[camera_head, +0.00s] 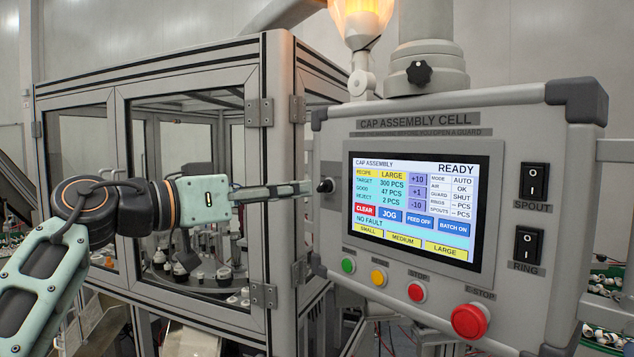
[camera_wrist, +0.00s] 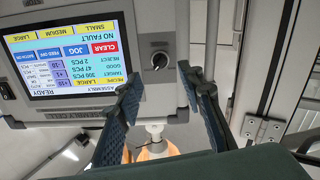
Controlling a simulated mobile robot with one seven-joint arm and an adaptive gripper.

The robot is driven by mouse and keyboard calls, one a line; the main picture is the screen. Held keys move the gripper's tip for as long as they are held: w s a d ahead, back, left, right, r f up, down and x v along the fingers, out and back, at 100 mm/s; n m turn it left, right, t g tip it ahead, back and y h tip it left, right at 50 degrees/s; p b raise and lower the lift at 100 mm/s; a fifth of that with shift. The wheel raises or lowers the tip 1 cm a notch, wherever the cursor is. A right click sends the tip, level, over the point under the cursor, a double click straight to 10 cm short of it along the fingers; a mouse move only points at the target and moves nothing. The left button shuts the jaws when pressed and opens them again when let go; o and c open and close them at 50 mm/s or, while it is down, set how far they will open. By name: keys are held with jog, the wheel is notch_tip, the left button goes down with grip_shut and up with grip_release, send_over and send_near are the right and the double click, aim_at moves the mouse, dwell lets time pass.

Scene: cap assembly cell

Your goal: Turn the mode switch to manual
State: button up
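The mode switch (camera_head: 325,185) is a small dark rotary knob on the left side of the grey control panel (camera_head: 334,143), left of the screen. It also shows in the wrist view (camera_wrist: 159,60), where the picture is upside down. The screen (camera_head: 423,210) reads MODE AUTO and READY. My gripper (camera_head: 303,188) reaches level from the left, its fingertips just short of the knob. In the wrist view my gripper (camera_wrist: 163,84) is open and empty, with one finger to each side of the knob's line. The fingers appear apart from the knob.
A framed glass guard enclosure (camera_head: 264,180) stands close behind my gripper. Green, yellow and red buttons (camera_head: 417,291) line the panel's bottom, with a large red E-STOP (camera_head: 470,320). SPOUT (camera_head: 534,181) and RING (camera_head: 527,247) rocker switches sit at the right. A lit lamp (camera_head: 358,20) is above.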

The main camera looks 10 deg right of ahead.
aim_at(319, 187)
jog(key=p+x, duration=0.1)
jog(key=x, duration=0.5)
jog(key=shift+c, duration=0.4)
grip_shut()
